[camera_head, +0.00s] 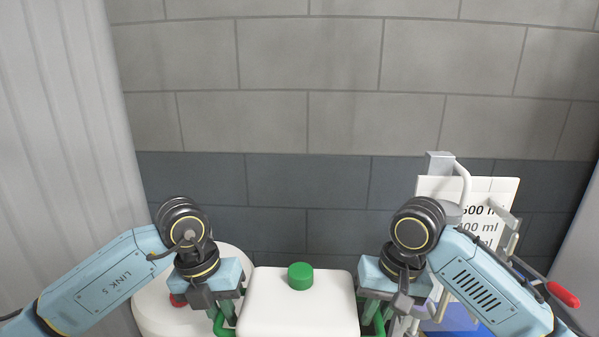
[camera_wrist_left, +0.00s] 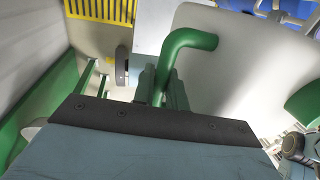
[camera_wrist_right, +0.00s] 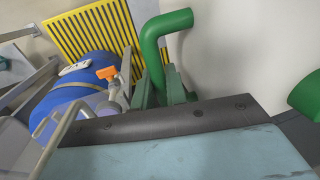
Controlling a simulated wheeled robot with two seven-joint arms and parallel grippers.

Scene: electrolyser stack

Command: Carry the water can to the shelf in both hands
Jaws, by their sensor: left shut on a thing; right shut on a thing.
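The water can (camera_head: 298,309) is a white box-shaped can with a green cap (camera_head: 300,276) on top and a green handle on each side. It stands upright between my grippers in the head view. My left gripper (camera_head: 222,318) is shut on the can's left green handle (camera_wrist_left: 190,41). My right gripper (camera_head: 372,312) is shut on the right green handle (camera_wrist_right: 165,28). Both wrist views show the fingers around the handle bars, beside the can's white wall. The can's lower part is out of the head view. I see no shelf that I can identify.
A white round-topped container (camera_head: 150,306) with a red part stands left of the can. At right is a white panel (camera_head: 480,190) marked in ml, with grey pipes and a red-tipped lever (camera_head: 563,294). A blue drum (camera_wrist_right: 75,92) and yellow grating (camera_wrist_right: 95,35) lie below. A tiled wall (camera_head: 300,120) closes the back.

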